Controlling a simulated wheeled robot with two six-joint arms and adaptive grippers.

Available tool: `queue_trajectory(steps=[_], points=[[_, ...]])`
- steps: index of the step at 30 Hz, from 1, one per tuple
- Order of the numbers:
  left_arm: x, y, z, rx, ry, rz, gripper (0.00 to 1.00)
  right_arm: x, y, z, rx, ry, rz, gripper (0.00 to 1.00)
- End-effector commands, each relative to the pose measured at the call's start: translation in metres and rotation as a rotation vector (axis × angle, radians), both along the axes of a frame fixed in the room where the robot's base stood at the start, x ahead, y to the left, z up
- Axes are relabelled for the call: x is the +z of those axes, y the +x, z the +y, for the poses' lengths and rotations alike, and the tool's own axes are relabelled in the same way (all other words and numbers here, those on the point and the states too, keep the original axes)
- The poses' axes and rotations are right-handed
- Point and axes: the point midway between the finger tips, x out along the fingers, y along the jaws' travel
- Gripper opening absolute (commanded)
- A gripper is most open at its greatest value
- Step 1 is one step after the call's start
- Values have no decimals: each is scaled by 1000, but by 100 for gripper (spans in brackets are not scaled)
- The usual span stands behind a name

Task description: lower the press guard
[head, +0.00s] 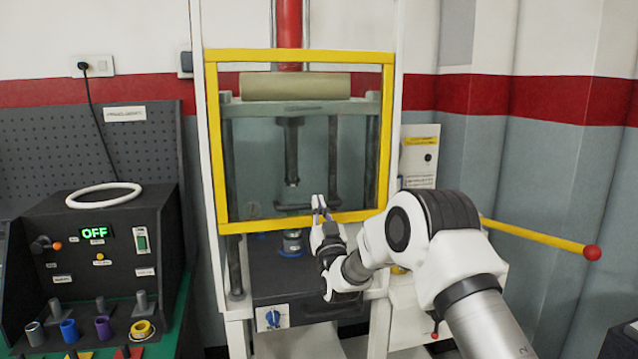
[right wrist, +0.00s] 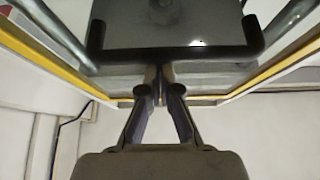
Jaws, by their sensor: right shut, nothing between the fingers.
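The press guard (head: 219,140) is a clear panel in a yellow frame on the front of the press. Its lower edge is above a small metal part with a blue ring (head: 292,243), which shows uncovered below it. A dark bar handle (head: 293,207) sits low on the guard; it also spans the right wrist view (right wrist: 175,53). My right gripper (head: 319,203) is shut and empty at the handle's right end in the head view. In the right wrist view its fingertips (right wrist: 161,76) are close to the bar; I cannot tell whether they touch. My left gripper is not in view.
A yellow lever with a red knob (head: 592,252) sticks out right of the press. A black control box (head: 100,240) reading OFF, with a white ring on top, stands left. A blue knob (head: 272,318) is on the press base. Coloured parts stand on the green bench.

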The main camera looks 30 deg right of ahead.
Motion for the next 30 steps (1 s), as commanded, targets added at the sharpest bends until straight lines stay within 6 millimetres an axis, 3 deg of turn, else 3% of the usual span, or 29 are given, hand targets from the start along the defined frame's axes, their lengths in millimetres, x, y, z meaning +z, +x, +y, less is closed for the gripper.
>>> queue_trajectory(steps=[1,6,12,18,30], points=[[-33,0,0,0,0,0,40,-37,0,0,0,1,5,0],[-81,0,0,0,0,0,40,-95,0,0,0,1,5,0],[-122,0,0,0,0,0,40,-147,1,0,0,1,5,0],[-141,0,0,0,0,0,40,-173,1,0,0,0,2,0],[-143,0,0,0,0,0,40,-181,0,0,0,1,7,0]])
